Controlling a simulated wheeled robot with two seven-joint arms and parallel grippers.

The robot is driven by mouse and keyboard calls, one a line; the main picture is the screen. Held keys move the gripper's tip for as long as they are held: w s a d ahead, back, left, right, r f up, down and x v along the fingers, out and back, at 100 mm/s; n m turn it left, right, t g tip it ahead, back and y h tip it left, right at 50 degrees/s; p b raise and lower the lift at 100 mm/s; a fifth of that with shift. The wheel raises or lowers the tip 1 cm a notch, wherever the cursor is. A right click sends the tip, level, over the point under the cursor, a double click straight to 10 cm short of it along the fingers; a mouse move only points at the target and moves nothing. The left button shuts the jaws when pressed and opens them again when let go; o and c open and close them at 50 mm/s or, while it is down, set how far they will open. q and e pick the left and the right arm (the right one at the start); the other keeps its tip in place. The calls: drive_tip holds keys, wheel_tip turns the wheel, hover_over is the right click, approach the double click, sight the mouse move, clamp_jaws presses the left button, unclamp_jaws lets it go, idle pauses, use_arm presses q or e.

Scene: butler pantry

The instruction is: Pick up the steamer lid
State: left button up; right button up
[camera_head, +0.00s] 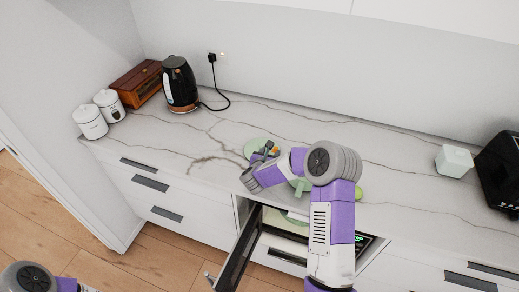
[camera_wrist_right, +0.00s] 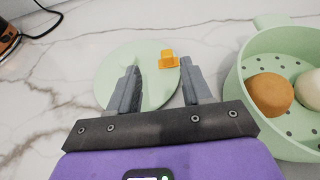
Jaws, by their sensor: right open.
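The steamer lid (camera_wrist_right: 112,84) is a flat, pale green disc with an orange knob (camera_wrist_right: 168,57), lying on the marble counter. In the head view the lid (camera_head: 252,146) is partly hidden behind my right gripper (camera_head: 268,153). In the right wrist view my right gripper (camera_wrist_right: 159,65) is open, its two fingers over the lid and the knob just ahead of and between the fingertips. Nothing is held. The pale green steamer basket (camera_wrist_right: 246,68) stands right of the lid. My left gripper is out of view; only part of that arm shows at the lower left.
The basket holds a brown round item (camera_wrist_right: 268,94) and a whitish one (camera_wrist_right: 311,88). A black kettle (camera_head: 179,84), a wooden box (camera_head: 137,83) and two white canisters (camera_head: 91,122) stand left. An appliance door (camera_head: 240,252) hangs open below the counter. A white box (camera_head: 454,160) stands right.

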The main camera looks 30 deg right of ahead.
sight(276, 148)
drive_tip(key=x, duration=0.4)
drive_tip(key=shift+s+d+f, duration=0.15)
drive_tip(key=shift+s+d, duration=0.05)
drive_tip(key=shift+d, duration=0.3)
drive_tip(key=shift+w+d+f, duration=0.2)
drive_tip(key=shift+w+d, duration=0.1)
clamp_jaws()
